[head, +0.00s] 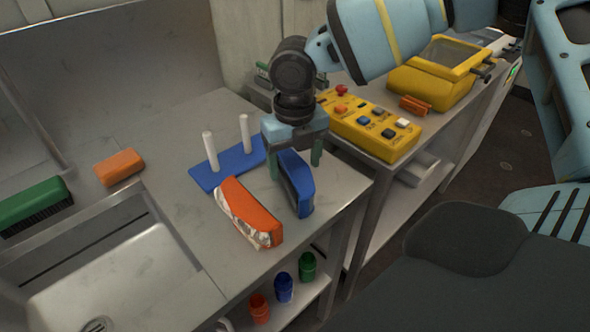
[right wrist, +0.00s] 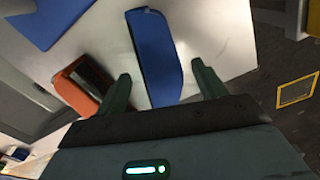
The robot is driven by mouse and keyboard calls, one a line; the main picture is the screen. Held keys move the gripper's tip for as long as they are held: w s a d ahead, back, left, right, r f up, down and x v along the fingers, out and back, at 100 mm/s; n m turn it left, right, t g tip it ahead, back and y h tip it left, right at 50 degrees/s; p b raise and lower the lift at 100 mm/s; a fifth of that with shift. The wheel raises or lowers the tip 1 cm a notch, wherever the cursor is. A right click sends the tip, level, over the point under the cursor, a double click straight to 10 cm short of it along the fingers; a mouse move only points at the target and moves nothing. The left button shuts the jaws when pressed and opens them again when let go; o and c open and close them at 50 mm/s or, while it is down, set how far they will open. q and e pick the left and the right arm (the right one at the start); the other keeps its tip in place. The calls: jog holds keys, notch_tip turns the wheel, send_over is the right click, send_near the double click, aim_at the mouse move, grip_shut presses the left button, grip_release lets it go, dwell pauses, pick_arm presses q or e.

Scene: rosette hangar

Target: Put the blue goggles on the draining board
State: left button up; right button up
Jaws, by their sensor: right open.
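The blue goggles (head: 301,190) lie on the steel worktop, blue with a dark face. They also show in the right wrist view (right wrist: 155,55). My right gripper (head: 295,167) is open above them, with one finger on each side; in the right wrist view its fingertips (right wrist: 161,70) flank the goggles with gaps showing. I cannot tell how far down the fingers reach. A flat blue board (head: 208,179) with two upright white pegs lies just left of the goggles; it may be the draining board. My left gripper is not in view.
Orange goggles (head: 250,215) lie close to the left of the blue goggles. An orange block (head: 119,167) and a green brush (head: 36,203) lie near the sink (head: 130,285). A yellow control box (head: 372,125) stands to the right. Coloured cups (head: 283,288) stand on a lower shelf.

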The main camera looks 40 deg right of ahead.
aim_at(295, 167)
notch_tip(295, 167, up, 9)
dwell(0.3)
jog(key=shift+f, duration=0.1)
dwell(0.4)
